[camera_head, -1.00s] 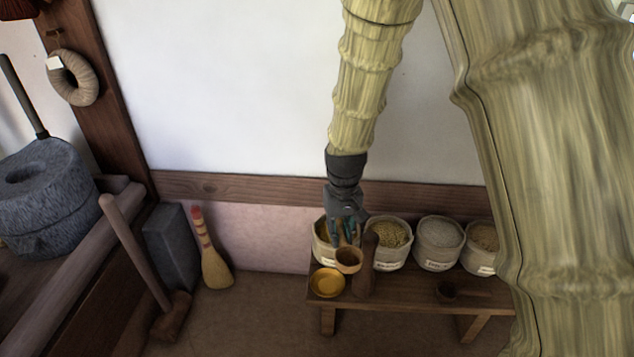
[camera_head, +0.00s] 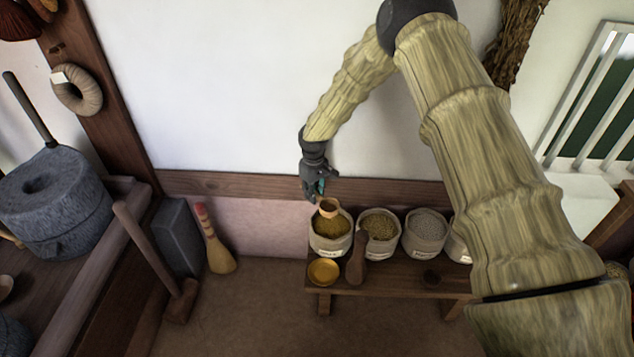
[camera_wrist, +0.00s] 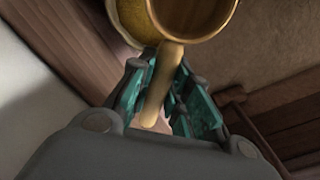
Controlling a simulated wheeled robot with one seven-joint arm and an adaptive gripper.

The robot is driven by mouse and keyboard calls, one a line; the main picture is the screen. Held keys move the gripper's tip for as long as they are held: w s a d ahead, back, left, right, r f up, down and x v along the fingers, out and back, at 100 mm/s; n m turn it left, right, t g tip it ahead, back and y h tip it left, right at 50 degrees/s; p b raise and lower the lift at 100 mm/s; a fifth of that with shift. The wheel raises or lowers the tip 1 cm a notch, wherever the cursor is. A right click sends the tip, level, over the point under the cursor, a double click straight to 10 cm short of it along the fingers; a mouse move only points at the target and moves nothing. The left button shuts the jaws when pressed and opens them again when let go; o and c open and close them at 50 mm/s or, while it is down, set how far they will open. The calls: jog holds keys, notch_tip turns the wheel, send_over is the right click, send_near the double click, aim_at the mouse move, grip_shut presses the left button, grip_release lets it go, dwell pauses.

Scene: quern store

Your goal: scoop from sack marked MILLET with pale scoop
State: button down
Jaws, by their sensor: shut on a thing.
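My gripper (camera_head: 319,192) is shut on the handle of the pale scoop (camera_head: 328,208). The scoop's round cup is over the back part of the leftmost sack (camera_head: 331,243), which holds yellow-brown grain. I cannot tell whether the cup touches the grain. In the wrist view the pale handle (camera_wrist: 160,88) lies between the teal finger pads, and the cup (camera_wrist: 196,14) is cut off at the top; I see no clear grain in it. The sack's rim shows behind the cup. The sack labels are too small to read surely, so I cannot tell which says MILLET.
In front are a yellow dish (camera_head: 323,271), a brown wooden scoop (camera_head: 356,262) and a dark scoop (camera_head: 431,277). The wall is close behind.

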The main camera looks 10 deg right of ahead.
jog(key=shift+w+d+f+p, duration=0.3)
jog(key=shift+w+d, duration=0.1)
jog(key=shift+w, duration=0.15)
jog(key=shift+w+d+f+p, duration=0.15)
jog(key=shift+w+d+f, duration=0.1)
jog(key=shift+w+d, duration=0.2)
jog(key=shift+t, duration=0.3)
jog(key=t+y+b, duration=0.1)
jog(key=t+b, duration=0.1)
jog(key=t+y+b, duration=0.1)
jog(key=t+b, duration=0.1)
jog(key=shift+r+y, duration=0.2)
jog(key=shift+y, duration=0.2)
jog(key=shift+s+r+t+y+b, duration=0.15)
jog(key=shift+t+y+b, duration=0.6)
jog(key=shift+b, duration=1.3)
jog(key=shift+w+r+t+y+b, duration=0.1)
jog(key=shift+t+y+b, duration=0.25)
jog(key=shift+t+b, duration=1.25)
